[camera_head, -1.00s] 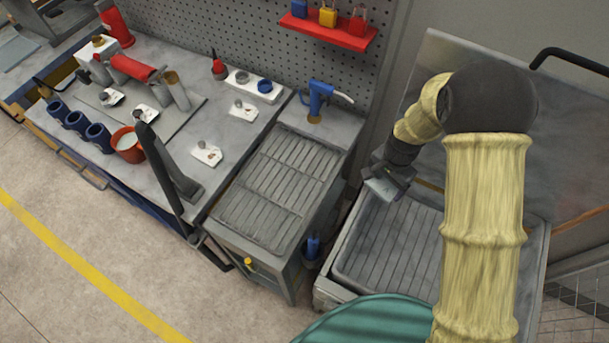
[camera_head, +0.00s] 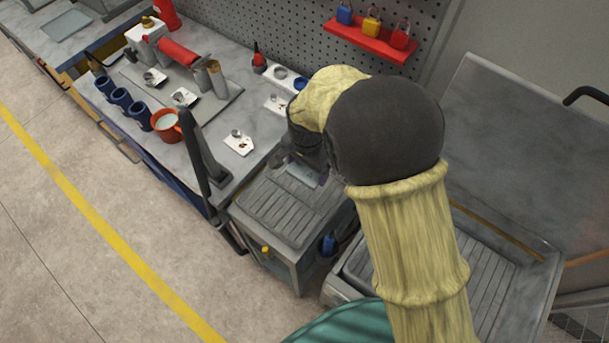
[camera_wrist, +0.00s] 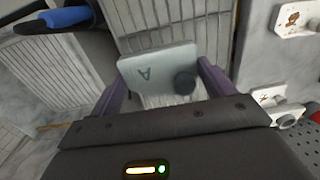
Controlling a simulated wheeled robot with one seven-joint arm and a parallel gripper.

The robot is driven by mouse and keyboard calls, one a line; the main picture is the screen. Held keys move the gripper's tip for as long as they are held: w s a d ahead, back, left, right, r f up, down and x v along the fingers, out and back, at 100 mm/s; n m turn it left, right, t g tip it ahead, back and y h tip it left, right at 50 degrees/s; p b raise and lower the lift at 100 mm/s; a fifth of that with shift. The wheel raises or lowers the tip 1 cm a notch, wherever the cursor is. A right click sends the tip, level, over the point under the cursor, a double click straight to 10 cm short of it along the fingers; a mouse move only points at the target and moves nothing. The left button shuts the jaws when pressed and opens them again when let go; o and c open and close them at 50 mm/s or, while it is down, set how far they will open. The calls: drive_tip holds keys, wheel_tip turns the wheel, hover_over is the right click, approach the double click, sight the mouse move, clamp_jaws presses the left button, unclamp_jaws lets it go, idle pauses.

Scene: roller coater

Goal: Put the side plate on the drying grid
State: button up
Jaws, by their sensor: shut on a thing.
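My gripper (camera_head: 304,170) is shut on the side plate (camera_wrist: 150,70), a pale grey plate marked "A" with a dark round knob. In the wrist view the plate sits between the two purple fingers of my gripper (camera_wrist: 160,75). The plate shows only in part in the head view (camera_head: 302,176). It is over the back of a ribbed grey grid (camera_head: 272,216) on the middle cart, which looks like the drying grid. Its slats show behind the plate in the wrist view (camera_wrist: 118,18). I cannot tell whether plate and grid touch. My arm hides the grid's back right.
A ribbed basin (camera_head: 490,275) stands to the right. The workbench (camera_head: 215,140) at left holds small plates, blue cups and an orange pot (camera_head: 166,122). A dark upright arm (camera_head: 195,150) stands at the bench's near edge. The grid's front is bare.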

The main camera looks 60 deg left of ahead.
drive_tip(key=p, duration=0.2)
hover_over(306, 191)
drive_tip(key=shift+w+f, duration=0.1)
drive_tip(key=shift+f, duration=2.85)
drive_tip(key=shift+f, duration=0.1)
wheel_tip(306, 191, down, 3)
drive_tip(key=shift+p, duration=0.65)
drive_tip(key=shift+f, duration=0.5)
